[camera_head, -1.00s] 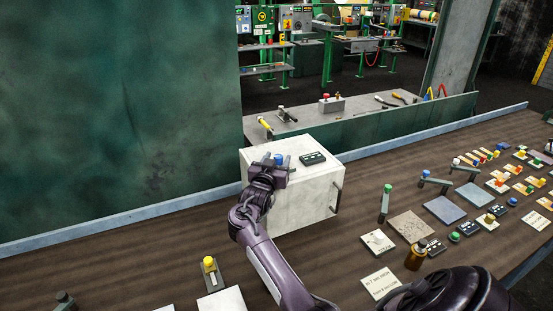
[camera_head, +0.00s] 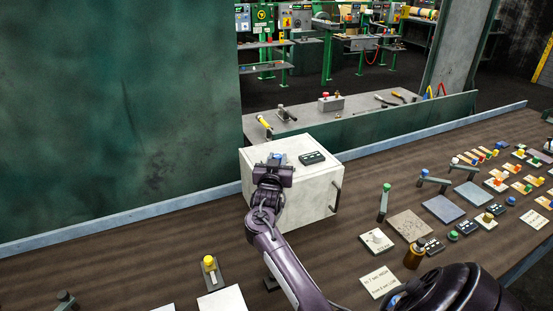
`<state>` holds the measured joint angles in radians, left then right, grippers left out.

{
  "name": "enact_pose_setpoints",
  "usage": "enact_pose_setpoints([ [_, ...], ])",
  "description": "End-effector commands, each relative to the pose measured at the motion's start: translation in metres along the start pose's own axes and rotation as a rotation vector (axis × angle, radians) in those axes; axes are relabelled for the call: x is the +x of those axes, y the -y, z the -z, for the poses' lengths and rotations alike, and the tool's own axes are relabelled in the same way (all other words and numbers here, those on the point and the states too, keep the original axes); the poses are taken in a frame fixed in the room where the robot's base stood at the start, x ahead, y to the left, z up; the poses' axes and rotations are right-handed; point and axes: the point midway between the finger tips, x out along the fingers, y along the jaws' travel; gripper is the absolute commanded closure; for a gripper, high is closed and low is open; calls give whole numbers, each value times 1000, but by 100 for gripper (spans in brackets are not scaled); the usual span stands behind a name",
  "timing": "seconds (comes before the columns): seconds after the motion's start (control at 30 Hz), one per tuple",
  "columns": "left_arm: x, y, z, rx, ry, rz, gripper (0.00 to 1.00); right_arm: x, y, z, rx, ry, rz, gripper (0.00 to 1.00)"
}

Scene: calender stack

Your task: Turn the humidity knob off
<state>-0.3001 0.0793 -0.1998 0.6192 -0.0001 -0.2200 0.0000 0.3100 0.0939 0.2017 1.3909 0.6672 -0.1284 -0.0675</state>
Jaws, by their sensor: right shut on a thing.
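A white box (camera_head: 313,190) with a dark handle on its right side stands on the brown table. A blue knob (camera_head: 280,157) is on the box top, partly hidden behind my right gripper (camera_head: 279,162). The right gripper is over the near left part of the box top, with its fingers on both sides of the knob, shut on it. No writing on the knob is readable, so I cannot tell its setting. My left gripper is not in view.
A small dark display panel (camera_head: 312,158) sits on the box top, right of the knob. A yellow-topped switch (camera_head: 210,264) stands at the front left. Several plates, buttons and levers fill the table's right side. A green wall (camera_head: 120,120) rises behind on the left.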

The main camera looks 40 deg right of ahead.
Motion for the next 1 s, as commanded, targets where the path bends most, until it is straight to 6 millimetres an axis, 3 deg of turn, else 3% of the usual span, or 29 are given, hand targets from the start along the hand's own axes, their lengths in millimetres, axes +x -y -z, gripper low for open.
enact_pose_setpoints([
  [0.5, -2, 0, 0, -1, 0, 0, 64, 1, -6, 0, -3, 0, 329, 96],
  [1.0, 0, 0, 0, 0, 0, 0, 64, 1, -6, 0, 1, 0, 405, 96],
])
